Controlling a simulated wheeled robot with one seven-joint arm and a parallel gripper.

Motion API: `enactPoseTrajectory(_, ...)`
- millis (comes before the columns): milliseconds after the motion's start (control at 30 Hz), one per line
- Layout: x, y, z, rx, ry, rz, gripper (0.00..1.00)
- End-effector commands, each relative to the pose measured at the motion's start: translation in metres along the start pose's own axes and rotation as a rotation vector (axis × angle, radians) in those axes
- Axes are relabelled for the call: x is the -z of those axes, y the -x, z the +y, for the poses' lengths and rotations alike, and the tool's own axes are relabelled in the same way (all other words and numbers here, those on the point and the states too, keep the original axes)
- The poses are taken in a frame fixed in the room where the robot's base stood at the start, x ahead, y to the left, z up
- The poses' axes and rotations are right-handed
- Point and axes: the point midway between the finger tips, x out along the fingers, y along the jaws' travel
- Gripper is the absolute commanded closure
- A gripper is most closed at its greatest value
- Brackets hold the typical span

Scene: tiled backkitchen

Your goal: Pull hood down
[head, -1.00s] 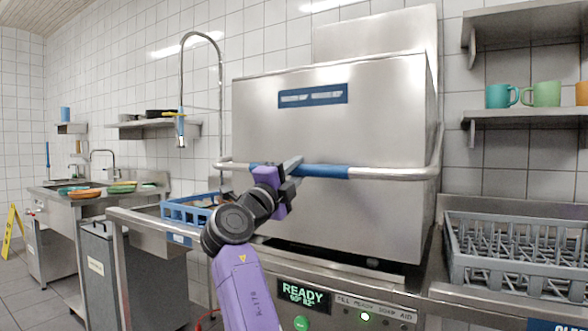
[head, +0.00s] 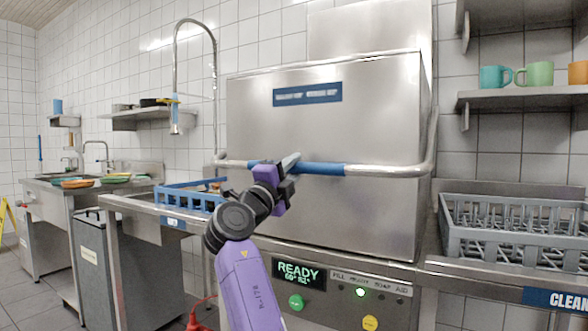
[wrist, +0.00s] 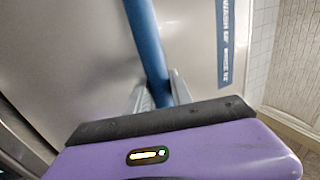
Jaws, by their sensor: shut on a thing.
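The dishwasher hood (head: 325,130) is a big steel box with a blue label on its front. Its lower edge sits close above the machine's front panel, and no dark gap shows there in the head view. The hood handle (head: 390,171) is a steel bar with a blue sleeve across the front. My gripper (head: 288,165) is shut on the blue sleeve, left of the bar's middle. In the wrist view the fingers (wrist: 160,92) lie on either side of the blue sleeve (wrist: 146,40); their tips are partly hidden.
The control panel (head: 300,274) below the hood reads READY. A blue rack (head: 190,200) is on the left counter, with a tap hose (head: 175,75) above. A grey rack (head: 510,240) stands at right, below shelves with mugs (head: 538,75).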

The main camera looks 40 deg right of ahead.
Motion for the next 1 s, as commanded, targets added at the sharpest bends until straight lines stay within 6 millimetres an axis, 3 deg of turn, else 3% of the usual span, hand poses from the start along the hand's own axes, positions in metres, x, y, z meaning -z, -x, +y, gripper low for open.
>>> enactPoseTrajectory(33, 0.001, 0.0, 0.02, -0.03, 0.011, 0.006, 1.0)
enactPoseTrajectory(67, 0.001, 0.0, 0.02, -0.031, 0.011, 0.006, 0.72)
enactPoseTrajectory(167, 0.001, 0.0, 0.019, -0.029, 0.011, 0.006, 0.52)
enactPoseTrajectory(1000, 0.001, 0.003, 0.01, -0.016, 0.006, 0.003, 0.52)
